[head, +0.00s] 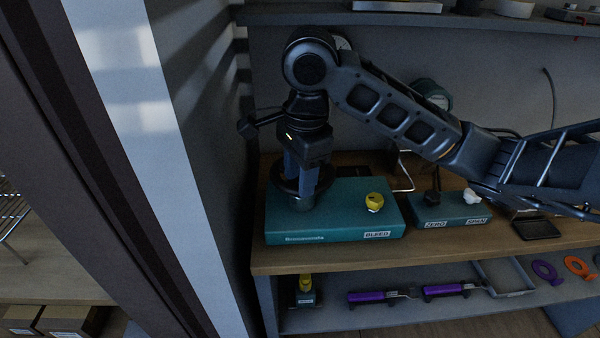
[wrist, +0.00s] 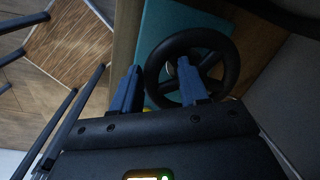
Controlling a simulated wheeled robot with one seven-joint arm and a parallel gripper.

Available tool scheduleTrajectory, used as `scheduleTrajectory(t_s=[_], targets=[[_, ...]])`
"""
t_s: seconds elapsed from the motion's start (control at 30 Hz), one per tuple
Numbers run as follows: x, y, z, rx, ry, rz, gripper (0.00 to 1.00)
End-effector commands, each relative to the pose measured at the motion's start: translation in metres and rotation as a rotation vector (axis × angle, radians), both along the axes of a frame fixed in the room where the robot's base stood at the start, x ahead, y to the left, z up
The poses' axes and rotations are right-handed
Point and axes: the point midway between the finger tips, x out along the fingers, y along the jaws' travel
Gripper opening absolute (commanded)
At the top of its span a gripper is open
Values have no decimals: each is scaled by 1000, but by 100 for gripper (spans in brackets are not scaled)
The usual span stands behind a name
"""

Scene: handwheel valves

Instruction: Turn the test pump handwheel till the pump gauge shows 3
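The black handwheel (head: 281,182) sits on top of the left end of the teal pump box (head: 335,225). It also shows in the wrist view (wrist: 233,62), with its spokes. My gripper (head: 303,192) points down at the wheel from above. In the wrist view my gripper (wrist: 160,68) has its blue fingers apart, one outside the rim and one inside over the spokes. I cannot tell whether they touch it. A pale gauge face (head: 342,43) is mostly behind my arm, and a teal round gauge housing (head: 430,88) is partly hidden. No reading is legible.
A yellow knob (head: 375,201) stands by the BLEED label. A smaller teal block (head: 450,213) with ZERO and SPAN labels is to the right. The lower shelf holds purple-handled tools (head: 372,297) and a tray (head: 505,279). A wall (head: 205,150) stands close on the left.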

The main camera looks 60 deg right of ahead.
Motion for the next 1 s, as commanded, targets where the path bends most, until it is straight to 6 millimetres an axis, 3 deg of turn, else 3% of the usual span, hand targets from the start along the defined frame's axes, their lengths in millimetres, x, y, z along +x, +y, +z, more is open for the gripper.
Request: scheduleTrajectory(t_s=[0.13, 0.8, 1.0], targets=[[0, -1, 1, -1, 6, -2, 41], [0, -1, 62, -2, 1, -1, 41], [0, 0, 69, -1, 2, 0, 41]])
